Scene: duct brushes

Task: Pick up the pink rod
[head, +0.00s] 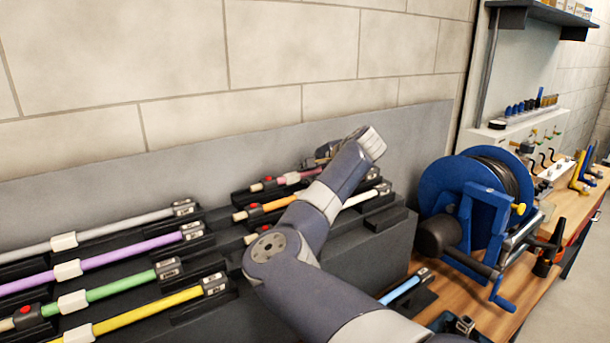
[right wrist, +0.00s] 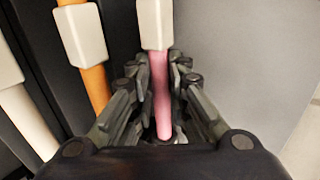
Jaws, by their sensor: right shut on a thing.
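The pink rod (head: 293,178) lies along the back of the dark stepped rack, close to the grey backboard. It has a red part near its left end, and a pale block sits on it in the right wrist view (right wrist: 161,85). My right gripper (right wrist: 165,75) is shut on the pink rod, with a finger on each side of it. In the head view my right gripper (head: 325,153) is largely hidden behind my right arm, and so is part of the rod. My left gripper is not in view.
An orange rod (head: 275,205) lies beside the pink one. Grey, purple (head: 130,250), green and yellow (head: 150,312) rods lie on the rack at left. A blue reel (head: 470,200) stands at right on the wooden bench (head: 455,290), near a light blue rod (head: 402,288).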

